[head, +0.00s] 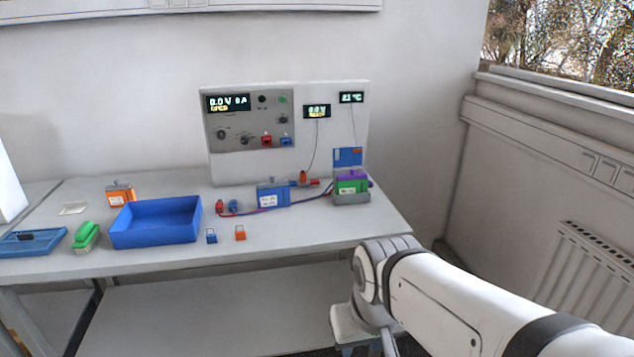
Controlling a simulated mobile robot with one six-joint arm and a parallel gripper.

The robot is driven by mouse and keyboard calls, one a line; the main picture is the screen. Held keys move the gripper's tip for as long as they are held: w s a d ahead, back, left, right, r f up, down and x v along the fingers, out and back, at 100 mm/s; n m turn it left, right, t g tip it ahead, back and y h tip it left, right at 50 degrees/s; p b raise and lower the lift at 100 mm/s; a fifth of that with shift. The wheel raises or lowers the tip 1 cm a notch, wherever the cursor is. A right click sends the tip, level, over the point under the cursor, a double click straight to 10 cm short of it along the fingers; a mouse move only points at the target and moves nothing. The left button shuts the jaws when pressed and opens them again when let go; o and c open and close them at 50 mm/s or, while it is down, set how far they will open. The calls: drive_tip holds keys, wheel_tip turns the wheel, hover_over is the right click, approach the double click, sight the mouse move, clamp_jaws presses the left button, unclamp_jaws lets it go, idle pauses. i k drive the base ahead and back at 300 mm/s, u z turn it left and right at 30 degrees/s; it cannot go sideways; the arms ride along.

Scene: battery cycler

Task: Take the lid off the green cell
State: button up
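The green cell (353,187) sits at the right end of the bench, in a grey holder (346,200). A purple part lies across its top, with grey around it; at this size I cannot tell clearly which part is the lid. A white label shows on its front. My arm comes in from the lower right, in front of the bench's right end, and bends down out of the picture. My gripper is not in view.
A blue cell (270,195) with cables stands left of the green cell. An orange cell (120,194), a blue bin (155,237), a green brush (86,236) and a blue tray (32,244) are farther left. A grey instrument panel (290,165) stands behind. Small blue and orange pieces lie near the front edge.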

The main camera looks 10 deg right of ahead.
sight(353, 176)
drive_tip(key=z, duration=0.4)
drive_tip(key=i, duration=1.8)
